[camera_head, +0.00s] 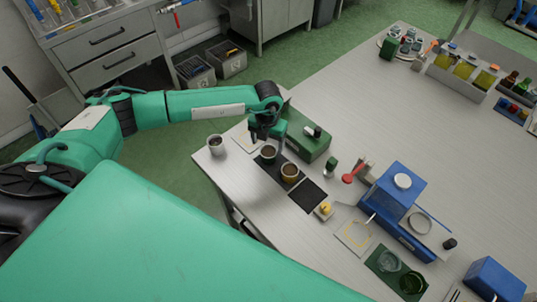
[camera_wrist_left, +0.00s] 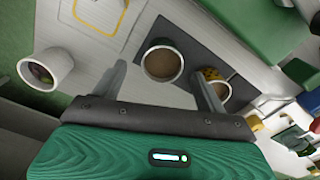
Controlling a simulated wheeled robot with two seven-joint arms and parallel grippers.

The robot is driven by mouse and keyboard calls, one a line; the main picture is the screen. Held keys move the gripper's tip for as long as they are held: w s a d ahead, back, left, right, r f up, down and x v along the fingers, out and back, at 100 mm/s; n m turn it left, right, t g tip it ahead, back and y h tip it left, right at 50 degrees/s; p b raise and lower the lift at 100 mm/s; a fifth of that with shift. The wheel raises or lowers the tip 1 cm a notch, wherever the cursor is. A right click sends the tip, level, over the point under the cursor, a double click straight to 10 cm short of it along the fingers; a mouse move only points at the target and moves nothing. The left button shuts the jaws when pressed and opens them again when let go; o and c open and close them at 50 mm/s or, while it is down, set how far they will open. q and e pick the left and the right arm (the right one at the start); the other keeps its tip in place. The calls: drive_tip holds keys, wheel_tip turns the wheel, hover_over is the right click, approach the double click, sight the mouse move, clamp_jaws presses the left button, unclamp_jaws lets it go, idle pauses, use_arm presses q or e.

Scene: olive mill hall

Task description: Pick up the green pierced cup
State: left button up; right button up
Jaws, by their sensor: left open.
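My left gripper (camera_head: 266,137) is open and points down at the near left part of the table. Below it is a light-rimmed cup (camera_head: 268,154) with brown inside, on a dark mat (camera_head: 308,194). In the left wrist view this cup (camera_wrist_left: 163,62) lies between the spread fingers, which do not hold it. I cannot clearly make out green or piercing on its wall. A yellow-brown patterned cup (camera_head: 290,173) stands beside it, near the right finger in the wrist view (camera_wrist_left: 212,74). A white cup (camera_head: 215,145) stands at the table's left corner. My right gripper is not in view.
A green box (camera_head: 306,140) stands just behind the cups. A small dark green object (camera_head: 330,165) and a red-handled tool (camera_head: 354,172) are to the right, then a blue machine (camera_head: 399,190). The table's middle is clear.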

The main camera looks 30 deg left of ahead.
sight(268, 151)
use_arm(q)
drive_tip(key=shift+f+p, duration=0.3)
drive_tip(key=shift+f, duration=0.05)
drive_tip(key=f, duration=0.1)
drive_tip(key=f+p, duration=0.1)
drive_tip(key=f, duration=0.1)
drive_tip(key=shift+d+f, duration=0.2)
drive_tip(key=shift+f, duration=0.05)
drive_tip(key=shift+f+p, duration=0.3)
drive_tip(key=shift+f, duration=0.2)
drive_tip(key=c, duration=1)
drive_tip(key=shift+c, duration=0.7)
drive_tip(key=shift+r, duration=0.1)
